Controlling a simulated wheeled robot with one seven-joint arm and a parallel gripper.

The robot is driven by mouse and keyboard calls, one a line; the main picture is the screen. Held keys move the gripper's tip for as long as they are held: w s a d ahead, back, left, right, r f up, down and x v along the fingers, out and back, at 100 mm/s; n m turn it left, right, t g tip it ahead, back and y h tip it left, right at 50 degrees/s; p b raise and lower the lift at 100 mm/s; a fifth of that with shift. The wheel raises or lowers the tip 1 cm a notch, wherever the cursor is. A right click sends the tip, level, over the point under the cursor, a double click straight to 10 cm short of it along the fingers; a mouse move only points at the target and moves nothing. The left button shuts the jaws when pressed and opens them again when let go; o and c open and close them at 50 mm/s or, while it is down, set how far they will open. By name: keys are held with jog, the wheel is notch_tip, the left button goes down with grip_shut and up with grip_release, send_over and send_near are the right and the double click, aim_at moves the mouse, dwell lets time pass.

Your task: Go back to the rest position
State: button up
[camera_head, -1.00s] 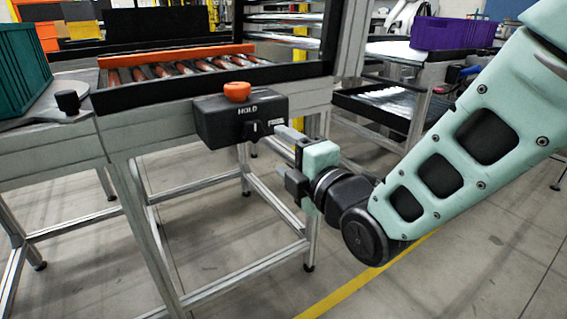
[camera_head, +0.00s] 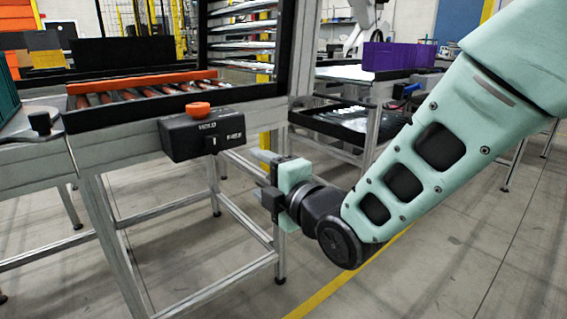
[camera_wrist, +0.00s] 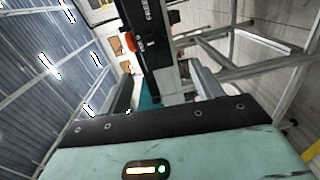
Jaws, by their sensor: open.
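My gripper (camera_head: 262,176) is open and empty. In the head view it points left, in front of the metal frame and below and right of the black control box (camera_head: 202,136). The box has an orange knob (camera_head: 198,109) on top and white lettering with a switch on its front. In the wrist view the box (camera_wrist: 155,45) and its orange knob (camera_wrist: 130,41) show beyond the fingers. The gripper looks apart from the box.
A roller conveyor (camera_head: 140,92) with an orange rail lies behind the box. A teal crate (camera_head: 6,105) is cut off at the left edge. A purple bin (camera_head: 398,56) stands on a table at the back right. Open floor lies at the lower right.

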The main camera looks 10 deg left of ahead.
jog(key=s+d+f+m+g+h, duration=0.3)
jog(key=s+d+m+g+h, duration=0.1)
jog(key=s+d+m, duration=0.4)
jog(key=s+d+f+m+g+h, duration=0.3)
jog(key=s+d+m+g+h, duration=0.15)
jog(key=s+d, duration=0.45)
jog(key=s+d+f+m+g+h, duration=0.35)
jog(key=s+d+m, duration=0.35)
jog(key=d, duration=0.3)
notch_tip(320, 180, up, 30)
jog(key=p, duration=2.9)
jog(key=shift+s+d+f+h, duration=0.2)
jog(key=shift+s+h, duration=0.05)
jog(key=shift+h, duration=0.05)
jog(key=shift+c, duration=0.4)
